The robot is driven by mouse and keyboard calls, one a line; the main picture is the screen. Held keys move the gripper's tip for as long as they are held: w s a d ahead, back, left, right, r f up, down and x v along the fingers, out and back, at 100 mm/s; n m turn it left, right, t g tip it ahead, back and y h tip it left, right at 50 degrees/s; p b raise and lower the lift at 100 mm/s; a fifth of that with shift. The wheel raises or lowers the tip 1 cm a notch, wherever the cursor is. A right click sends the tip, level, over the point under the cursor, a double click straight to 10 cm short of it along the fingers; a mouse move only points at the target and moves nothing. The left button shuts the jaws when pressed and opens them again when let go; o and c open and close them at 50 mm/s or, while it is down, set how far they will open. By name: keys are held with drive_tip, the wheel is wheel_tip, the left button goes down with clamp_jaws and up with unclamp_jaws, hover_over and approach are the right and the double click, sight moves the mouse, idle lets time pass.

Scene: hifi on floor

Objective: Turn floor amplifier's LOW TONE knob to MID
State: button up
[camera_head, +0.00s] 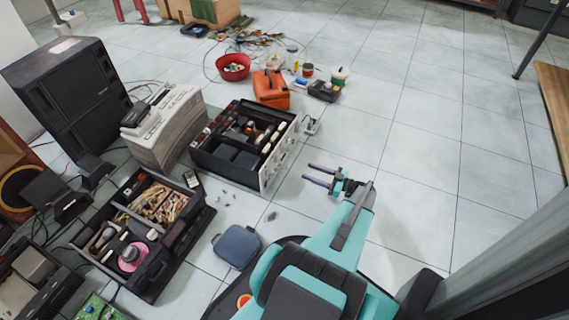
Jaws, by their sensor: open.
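The floor amplifier (278,157) appears to be the open-topped dark box with a pale front panel, standing on the tiled floor near the middle of the view. Its pale panel faces right, with small knobs along it. The knobs are too small to tell which is LOW TONE or where it points. My gripper (306,173) is open and empty, to the right of the panel. Its two dark fingers point left toward the panel, with a gap of bare floor between them and it.
A black tray of parts (150,281) and a blue pouch (237,246) lie at the lower left. A pale device (167,125) and black speaker (70,88) stand left of the amplifier. An orange case (271,88) and red bowl (233,66) are behind.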

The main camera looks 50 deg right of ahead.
sight(278, 160)
drive_tip(key=b+x, duration=0.5)
drive_tip(key=x, duration=0.8)
drive_tip(key=shift+w, duration=0.1)
drive_tip(key=c, duration=0.9)
drive_tip(key=shift+a, duration=0.4)
drive_tip(key=shift+c, duration=0.7)
drive_tip(key=shift+d, duration=0.25)
